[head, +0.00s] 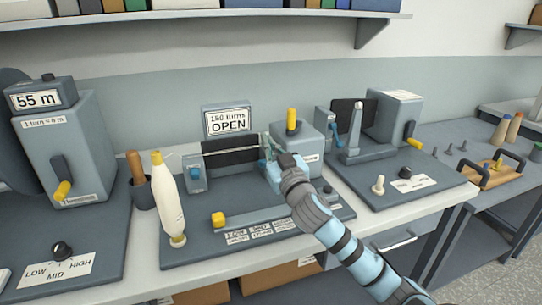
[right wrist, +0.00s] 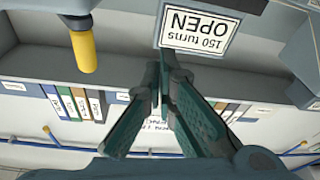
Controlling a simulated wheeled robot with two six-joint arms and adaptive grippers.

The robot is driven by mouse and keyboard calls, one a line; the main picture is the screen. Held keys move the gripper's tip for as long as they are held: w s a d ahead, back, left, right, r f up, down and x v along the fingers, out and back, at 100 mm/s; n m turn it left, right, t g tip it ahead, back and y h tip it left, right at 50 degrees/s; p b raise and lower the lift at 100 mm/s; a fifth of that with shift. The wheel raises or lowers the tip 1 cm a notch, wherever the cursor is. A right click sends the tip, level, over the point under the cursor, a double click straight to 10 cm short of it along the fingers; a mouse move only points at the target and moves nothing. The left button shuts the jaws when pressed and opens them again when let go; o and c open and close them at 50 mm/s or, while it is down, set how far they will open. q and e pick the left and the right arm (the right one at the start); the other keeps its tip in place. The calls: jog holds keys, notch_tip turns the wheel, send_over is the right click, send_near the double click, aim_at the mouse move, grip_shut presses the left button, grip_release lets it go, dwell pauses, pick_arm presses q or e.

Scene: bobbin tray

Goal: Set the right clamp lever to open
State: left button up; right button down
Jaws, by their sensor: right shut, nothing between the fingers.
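The middle winding station carries a sign (head: 227,121) reading "150 turns OPEN", which also shows upside down in the right wrist view (right wrist: 201,28). A grey clamp block with a blue knob (head: 195,173) stands left of the dark panel (head: 230,150). My right gripper (head: 268,143) is at the panel's right end and covers that spot, so the right clamp lever and its setting cannot be made out. In the right wrist view the fingers (right wrist: 165,62) come together at the tips, shut and empty. My left gripper is not in view.
A yellow upright handle (head: 291,121) stands just right of my right gripper, on a grey box. A yellow-ended bar (head: 218,219) lies along the front. Another station (head: 398,117) stands to the right.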

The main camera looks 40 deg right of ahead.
jog(key=f, duration=0.1)
jog(key=f+b, duration=0.1)
jog(key=f, duration=0.1)
jog(key=shift+s+d+f+b, duration=0.2)
jog(key=shift+s+f+b, duration=0.15)
jog(key=shift+f, duration=0.05)
